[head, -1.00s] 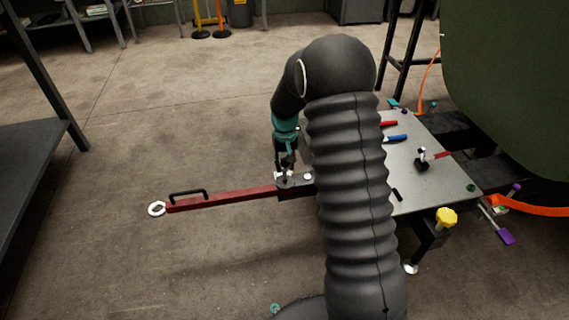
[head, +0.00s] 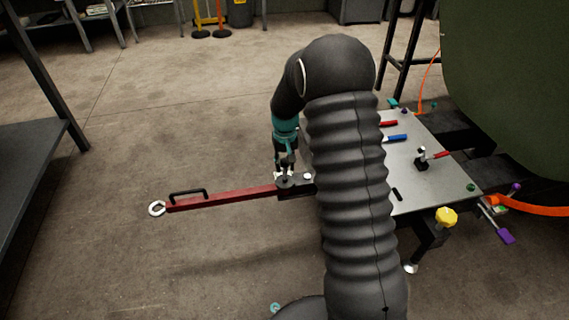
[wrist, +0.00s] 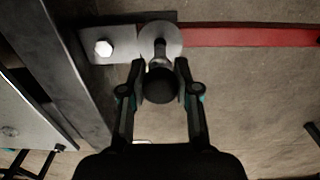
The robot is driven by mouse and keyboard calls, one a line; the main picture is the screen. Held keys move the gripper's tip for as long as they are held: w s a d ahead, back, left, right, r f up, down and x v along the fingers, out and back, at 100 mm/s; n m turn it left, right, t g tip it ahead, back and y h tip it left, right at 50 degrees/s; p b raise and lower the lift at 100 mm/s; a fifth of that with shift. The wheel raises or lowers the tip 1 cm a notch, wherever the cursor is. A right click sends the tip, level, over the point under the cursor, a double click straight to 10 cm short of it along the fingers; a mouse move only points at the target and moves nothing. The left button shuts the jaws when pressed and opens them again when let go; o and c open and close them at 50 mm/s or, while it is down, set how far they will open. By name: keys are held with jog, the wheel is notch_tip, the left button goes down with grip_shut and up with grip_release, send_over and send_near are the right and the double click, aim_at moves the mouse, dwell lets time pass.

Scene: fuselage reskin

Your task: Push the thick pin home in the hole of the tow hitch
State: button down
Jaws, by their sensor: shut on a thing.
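The thick pin has a round black head (wrist: 158,87) and a metal shank (wrist: 160,53). My gripper (wrist: 159,72) has its fingers on both sides of the head and is shut on it; it also shows in the head view (head: 284,172). The shank points at the round eye (wrist: 176,38) at the end of the red tow bar (wrist: 245,36), which lies at the tow hitch (wrist: 125,42). A short part of the shank shows between head and eye. I cannot tell how deep its tip is. The hitch also shows in the head view (head: 303,184).
The red bar (head: 225,195) reaches left over the floor, with a black handle (head: 188,192) and a white ring (head: 157,208). A grey tabletop (head: 430,185) with tools stands to the right. The floor around the bar is clear.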

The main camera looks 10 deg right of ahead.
jog(key=shift+f+b, duration=1.55)
jog(key=shift+f, duration=1.3)
dwell(0.5)
jog(key=c, duration=0.8)
grip_release()
jog(key=shift+o, duration=0.2)
jog(key=shift+r, duration=0.1)
jog(key=shift+r+p, duration=1.65)
jog(key=shift+r, duration=0.8)
